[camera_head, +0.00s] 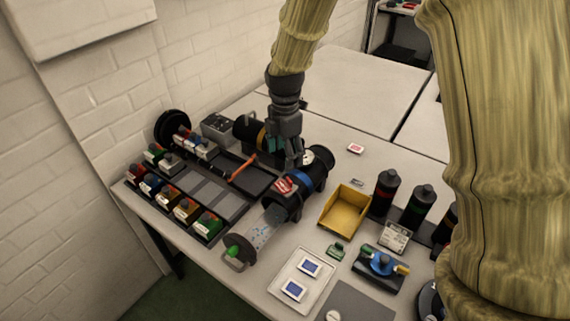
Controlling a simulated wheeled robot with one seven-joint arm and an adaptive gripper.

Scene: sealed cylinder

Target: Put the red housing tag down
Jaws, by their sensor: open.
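A small flat tag with a red face and white border (356,148) lies on the bare table, right of and beyond the cylinder. I take it for the red housing tag. A second red and white piece (283,186) sits at the side of the black cylinder (308,177), by its blue band; I cannot tell exactly what it is. My gripper (292,163) points down beside the cylinder's upper side, apart from the tag on the table. It is open. Its fingertips are dark against the black cylinder, so any contact there is hard to see.
A yellow bin (344,209) stands right of the cylinder, with dark bottles (385,192) beyond it. A clear tube with a green-knobbed end cap (236,249) extends at the front. A compartment tray (206,186) fills the left. The table behind the bin is mostly clear.

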